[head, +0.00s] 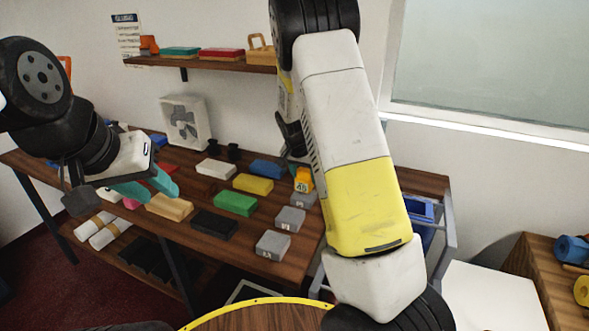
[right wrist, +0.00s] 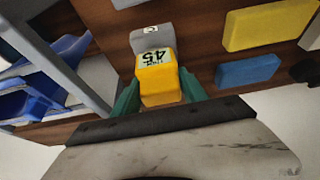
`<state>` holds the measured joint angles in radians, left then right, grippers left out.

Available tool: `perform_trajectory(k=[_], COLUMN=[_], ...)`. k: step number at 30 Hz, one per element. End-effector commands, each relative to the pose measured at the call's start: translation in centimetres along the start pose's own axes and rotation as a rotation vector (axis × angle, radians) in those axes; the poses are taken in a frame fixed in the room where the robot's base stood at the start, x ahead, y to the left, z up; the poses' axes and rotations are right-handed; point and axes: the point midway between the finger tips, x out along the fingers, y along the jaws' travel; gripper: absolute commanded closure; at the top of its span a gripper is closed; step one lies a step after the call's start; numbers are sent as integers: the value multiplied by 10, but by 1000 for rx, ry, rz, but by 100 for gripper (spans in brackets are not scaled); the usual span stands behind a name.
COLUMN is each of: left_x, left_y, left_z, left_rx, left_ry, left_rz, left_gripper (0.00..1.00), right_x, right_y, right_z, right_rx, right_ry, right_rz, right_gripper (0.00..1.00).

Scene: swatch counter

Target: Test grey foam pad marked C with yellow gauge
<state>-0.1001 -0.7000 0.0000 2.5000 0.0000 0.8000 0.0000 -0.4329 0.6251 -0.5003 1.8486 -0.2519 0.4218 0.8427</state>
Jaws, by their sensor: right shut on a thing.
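The yellow gauge (head: 303,181), labelled 45, is held in my right gripper (right wrist: 158,84), whose green fingers are shut on its sides in the right wrist view. The grey foam pad marked C (right wrist: 151,38) shows just beyond the gauge (right wrist: 157,75), partly covered by it. In the head view this pad (head: 303,200) is the farthest of three grey pads, just below the gauge. I cannot tell whether gauge and pad touch. My left gripper (head: 148,187) is open, with teal fingers apart, over the left part of the counter.
Two more grey pads (head: 290,219) (head: 273,245) lie nearer on the wooden counter. Green (head: 235,203), yellow (head: 253,184), blue (head: 266,169) and black (head: 214,223) pads lie to their left. A blue bin (head: 421,210) in a grey frame stands at right.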

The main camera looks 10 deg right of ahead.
Motion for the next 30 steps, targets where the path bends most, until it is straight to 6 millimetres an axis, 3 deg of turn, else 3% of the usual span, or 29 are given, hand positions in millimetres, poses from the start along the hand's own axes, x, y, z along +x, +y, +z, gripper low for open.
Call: perform_trajectory(k=[30], left_x=[0], left_y=[0], left_z=[0], left_rx=[0], left_ry=[0], left_rz=[0], left_gripper=[64], right_x=[9], right_y=[0], right_z=[3], right_rx=[0], right_ry=[1], right_rz=[-1], right_gripper=[82])
